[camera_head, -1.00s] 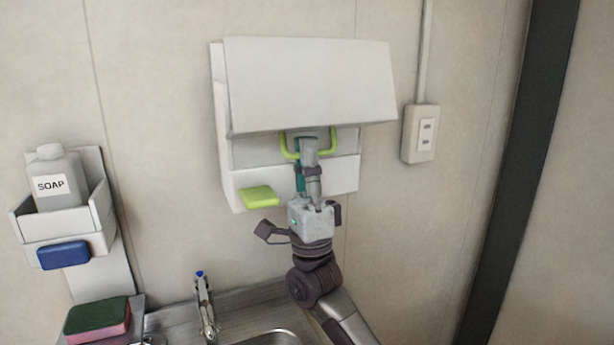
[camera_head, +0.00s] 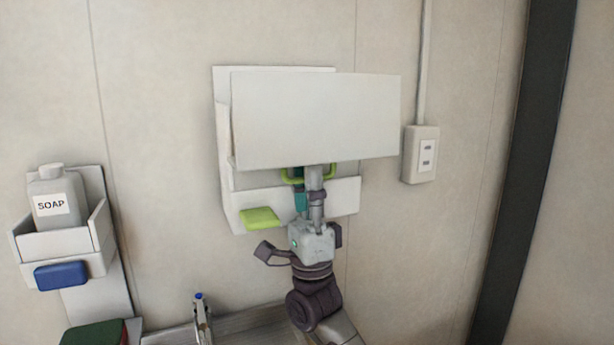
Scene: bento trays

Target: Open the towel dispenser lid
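The white towel dispenser (camera_head: 225,200) is mounted on the wall. Its lid, a broad white panel (camera_head: 315,115), stands out from the body, and a gap shows behind its top edge. A yellow-green U-shaped handle (camera_head: 328,176) shows under the lid's lower edge. My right gripper (camera_head: 314,174) reaches up from below at the handle. Its fingertips are hidden behind the lid's lower edge, so I cannot see whether they are closed on the handle. My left gripper is out of view.
A yellow-green sponge-like block (camera_head: 262,218) is at the dispenser's lower left. A soap bottle (camera_head: 54,200) sits in a wall holder (camera_head: 52,244) with a blue block (camera_head: 61,276). A faucet (camera_head: 202,318) is below; an outlet (camera_head: 421,155) is at right.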

